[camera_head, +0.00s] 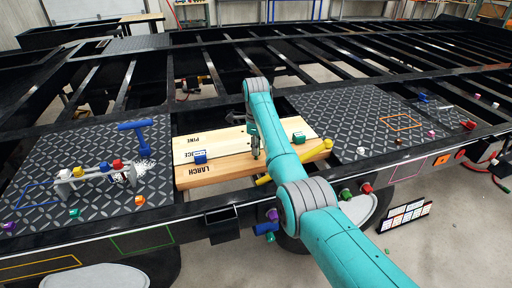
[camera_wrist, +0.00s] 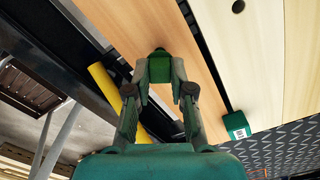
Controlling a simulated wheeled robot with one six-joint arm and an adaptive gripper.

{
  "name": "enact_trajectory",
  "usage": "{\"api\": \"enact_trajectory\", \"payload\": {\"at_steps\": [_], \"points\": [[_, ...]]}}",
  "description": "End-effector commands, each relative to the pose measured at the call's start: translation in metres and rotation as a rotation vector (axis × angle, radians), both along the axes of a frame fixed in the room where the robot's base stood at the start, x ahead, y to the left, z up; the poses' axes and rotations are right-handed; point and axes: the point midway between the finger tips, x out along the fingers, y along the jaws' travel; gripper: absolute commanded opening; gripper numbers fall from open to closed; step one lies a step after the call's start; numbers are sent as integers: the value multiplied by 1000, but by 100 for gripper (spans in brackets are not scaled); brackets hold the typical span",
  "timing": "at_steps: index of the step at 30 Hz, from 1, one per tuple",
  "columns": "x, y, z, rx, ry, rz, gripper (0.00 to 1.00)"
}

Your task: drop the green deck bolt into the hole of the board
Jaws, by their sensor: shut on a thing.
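My gripper (camera_wrist: 160,78) is shut on the green deck bolt (camera_wrist: 159,67), which sits between its fingertips in the wrist view. In the head view my gripper (camera_head: 256,152) is over the boards, and the bolt cannot be made out there. The boards lie side by side: a pale one marked PINE (camera_head: 225,138), a middle one with its word partly covered, and a warmer-toned one marked LARCH (camera_head: 222,171). In the wrist view the bolt appears over the warmer-toned board (camera_wrist: 150,25). A dark hole (camera_wrist: 238,6) shows in a paler board to the right, apart from the bolt.
A blue block (camera_head: 200,157) and a green block (camera_head: 299,138) sit on the boards. Patterned black plates (camera_head: 350,110) flank the boards. A blue T-handled tool (camera_head: 135,128) and a small rack stand at left.

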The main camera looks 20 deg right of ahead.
Motion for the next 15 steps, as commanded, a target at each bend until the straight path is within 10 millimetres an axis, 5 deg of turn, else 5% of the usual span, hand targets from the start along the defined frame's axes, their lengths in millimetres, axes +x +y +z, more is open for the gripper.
{"api": "enact_trajectory", "payload": {"at_steps": [15], "points": [[0,0,18,0,-1,0,0]]}}
